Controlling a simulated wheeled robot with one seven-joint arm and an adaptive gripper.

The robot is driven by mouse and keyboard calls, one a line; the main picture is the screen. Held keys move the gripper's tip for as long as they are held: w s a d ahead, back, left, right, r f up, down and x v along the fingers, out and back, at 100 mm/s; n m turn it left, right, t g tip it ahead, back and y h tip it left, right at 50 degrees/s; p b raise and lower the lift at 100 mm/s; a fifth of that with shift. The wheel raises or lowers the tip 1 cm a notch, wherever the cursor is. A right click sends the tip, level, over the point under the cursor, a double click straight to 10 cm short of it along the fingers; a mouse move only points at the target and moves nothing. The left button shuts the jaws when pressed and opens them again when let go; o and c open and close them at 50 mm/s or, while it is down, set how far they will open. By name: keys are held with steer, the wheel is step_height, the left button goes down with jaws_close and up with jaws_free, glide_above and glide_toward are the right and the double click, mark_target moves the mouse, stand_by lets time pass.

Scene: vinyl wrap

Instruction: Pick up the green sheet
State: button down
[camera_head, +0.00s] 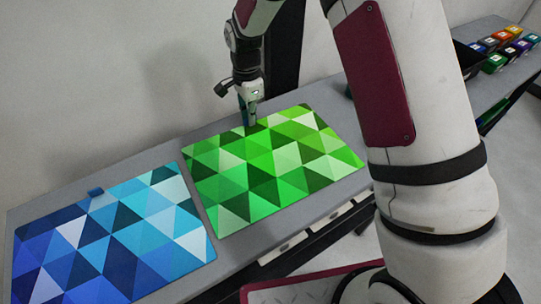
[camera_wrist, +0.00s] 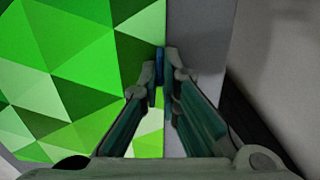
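The green sheet (camera_head: 272,165), patterned in triangles of many greens, lies flat on the grey table. In the wrist view the green sheet (camera_wrist: 75,75) fills the left side. My gripper (camera_head: 249,118) points down at the sheet's far edge. In the wrist view my gripper (camera_wrist: 163,78) has its fingertips close together on either side of a small blue tab (camera_wrist: 159,62) at the sheet's edge. The fingers look shut on this tab, with no clear gap. The sheet shows no visible lift.
A wall stands close behind the table (camera_head: 150,160). Several coloured boxes (camera_head: 508,42) sit on another surface at the far right.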

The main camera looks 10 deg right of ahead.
steer(key=shift+r, duration=0.1)
steer(key=shift+r, duration=0.5)
step_height(320, 180, up, 2)
steer(key=shift+r+b, duration=0.1)
steer(key=shift+b, duration=0.2)
steer(key=r, duration=0.2)
glide_above(218, 163)
steer(key=shift+f, duration=0.2)
